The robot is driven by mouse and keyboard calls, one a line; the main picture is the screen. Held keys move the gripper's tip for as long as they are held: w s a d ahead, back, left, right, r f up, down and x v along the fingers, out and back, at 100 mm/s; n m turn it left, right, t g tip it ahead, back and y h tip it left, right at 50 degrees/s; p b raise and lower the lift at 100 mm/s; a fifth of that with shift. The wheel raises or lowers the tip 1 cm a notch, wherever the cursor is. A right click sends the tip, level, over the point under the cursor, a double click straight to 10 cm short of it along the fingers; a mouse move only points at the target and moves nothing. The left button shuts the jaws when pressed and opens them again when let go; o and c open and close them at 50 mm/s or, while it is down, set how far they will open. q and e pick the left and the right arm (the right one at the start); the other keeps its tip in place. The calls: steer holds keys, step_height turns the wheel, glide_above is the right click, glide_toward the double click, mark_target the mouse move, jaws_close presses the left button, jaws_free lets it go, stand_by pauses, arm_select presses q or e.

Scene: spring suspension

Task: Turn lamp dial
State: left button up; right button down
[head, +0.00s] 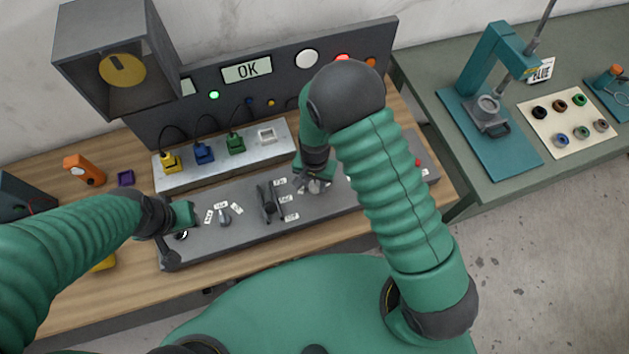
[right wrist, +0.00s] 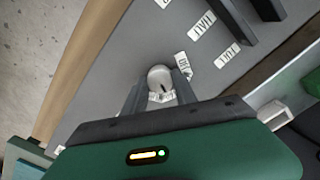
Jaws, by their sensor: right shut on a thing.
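A round pale dial (right wrist: 159,77) with a dark pointer mark sits on the grey control panel (head: 240,232), with small white labels beside it. My right gripper (head: 314,186) reaches down to the panel's middle. In the right wrist view its two fingers (right wrist: 158,92) are closed on either side of the dial. In the head view the gripper hides most of the dial. My left gripper (head: 186,217) is over the panel's left end, near another grey knob (head: 224,218) with labels; its jaws are too small to read.
A black lever (head: 268,201) stands between the two knobs. Behind are a light box with yellow, blue and green plugs (head: 204,153) and a dark board whose display (head: 247,69) reads OK, with a green light (head: 214,95). A hooded lamp (head: 121,68) is at upper left.

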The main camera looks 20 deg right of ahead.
mark_target(314, 185)
stand_by(0.3)
steer(key=c, duration=1)
jaws_free()
steer(key=shift+a, duration=0.1)
step_height(314, 185, up, 17)
steer(key=b, duration=0.2)
steer(key=shift+f, duration=0.1)
steer(key=s+d+f+n+t+b, duration=0.2)
steer(key=s+d+f+n+b, duration=0.4)
steer(key=s, duration=0.3)
steer(key=shift+s+d+f+n+t+b, duration=0.15)
steer(key=shift+d+f+n+t+b, duration=0.15)
steer(key=shift+d+n+b, duration=0.15)
